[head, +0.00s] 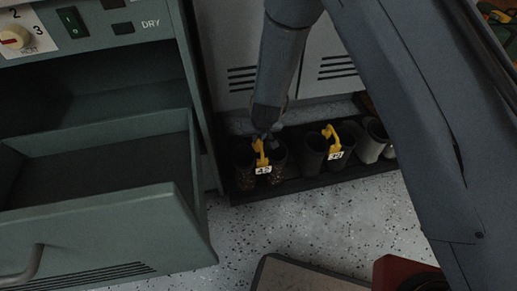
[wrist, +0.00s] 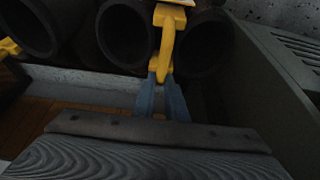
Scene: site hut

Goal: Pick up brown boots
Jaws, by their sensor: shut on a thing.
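The brown boots (head: 245,173) are a dark, speckled pair at the left end of the boot tray in the head view, joined by a yellow clip (head: 261,155) with a tag that seems to read 42. My gripper (head: 264,136) reaches down from above and is shut on the top of this clip. In the wrist view my gripper's fingers (wrist: 163,92) pinch the yellow clip (wrist: 165,45) between two dark, round boot openings (wrist: 125,36). The boots look upright at the tray; I cannot tell whether their soles touch it. Their lower parts are dim.
Another dark pair (head: 313,155) with a yellow clip tagged about 39 stands to the right, then grey boots (head: 371,143). The black tray (head: 310,184) lies before grey lockers (head: 228,45). A green dryer cabinet with an open, empty drawer (head: 105,225) is at left. Speckled floor is in front.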

